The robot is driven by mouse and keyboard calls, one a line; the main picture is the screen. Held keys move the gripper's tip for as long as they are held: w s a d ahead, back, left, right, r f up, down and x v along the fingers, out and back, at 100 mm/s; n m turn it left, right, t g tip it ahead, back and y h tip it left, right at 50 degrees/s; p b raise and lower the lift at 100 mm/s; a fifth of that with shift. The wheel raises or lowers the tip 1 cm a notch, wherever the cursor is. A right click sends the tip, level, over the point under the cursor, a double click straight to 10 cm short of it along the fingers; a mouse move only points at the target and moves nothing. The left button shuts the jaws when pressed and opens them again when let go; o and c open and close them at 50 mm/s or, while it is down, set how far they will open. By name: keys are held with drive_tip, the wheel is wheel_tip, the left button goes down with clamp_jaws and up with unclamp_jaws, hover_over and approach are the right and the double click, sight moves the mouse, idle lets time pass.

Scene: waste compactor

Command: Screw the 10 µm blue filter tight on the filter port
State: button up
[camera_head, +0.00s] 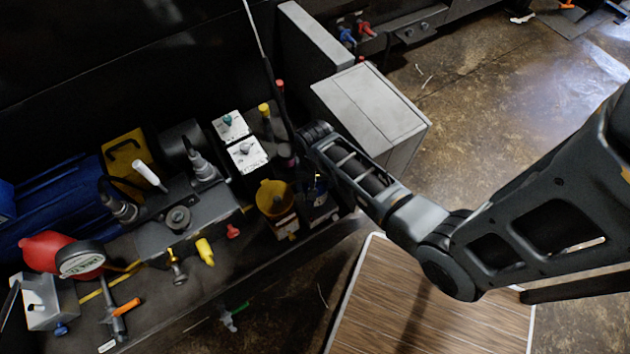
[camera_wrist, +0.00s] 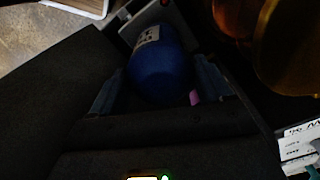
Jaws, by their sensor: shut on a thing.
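In the wrist view, a dark blue cylindrical filter (camera_wrist: 160,75) with a white printed label sits between the two fingers of my gripper (camera_wrist: 157,88). My gripper is shut on it. A grey plate lies just beyond the filter's far end. The filter port itself is hidden, so I cannot tell whether the filter touches it or how far it is threaded. In the head view, my gripper is largely hidden by my arm, beside the yellow filter at the right end of the machine.
A yellow filter (camera_head: 275,198) stands close to my gripper; it also shows in the wrist view (camera_wrist: 288,50). White labelled boxes (camera_head: 247,154) and a grey cabinet (camera_head: 372,108) are near my arm. A wooden-topped table (camera_head: 425,305) lies below my arm.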

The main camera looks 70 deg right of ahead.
drive_tip(key=m, duration=0.5)
drive_tip(key=shift+w, duration=0.1)
drive_tip(key=o, duration=1.1)
